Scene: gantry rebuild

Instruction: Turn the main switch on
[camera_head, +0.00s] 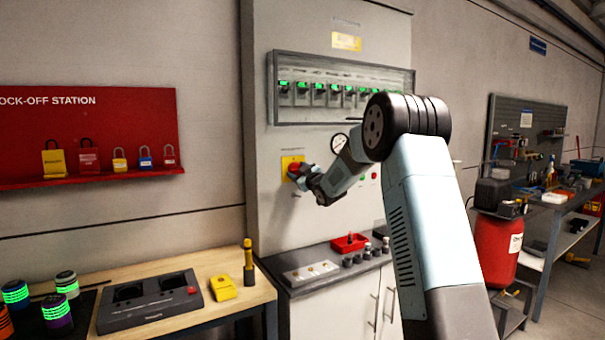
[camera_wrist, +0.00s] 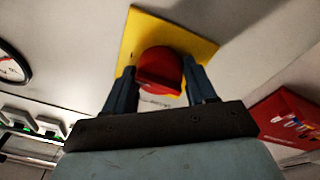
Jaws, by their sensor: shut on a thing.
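The main switch is a red rotary knob (camera_wrist: 160,70) on a yellow square plate (camera_wrist: 140,32), fixed to the grey cabinet front. In the head view the yellow plate (camera_head: 288,162) shows at the middle left of the cabinet, with the knob mostly hidden by my gripper (camera_head: 299,173). In the wrist view my gripper (camera_wrist: 162,90) has one finger on each side of the red knob and is shut on it. The knob's exact angle and any on/off marking are hard to read.
A gauge (camera_head: 339,143) and a row of green-lit breakers (camera_head: 325,92) are on the cabinet. A red lock-off board (camera_head: 90,130) with padlocks hangs at left. Below stand a wooden bench (camera_head: 185,258) and a ledge holding a red tray (camera_head: 350,243).

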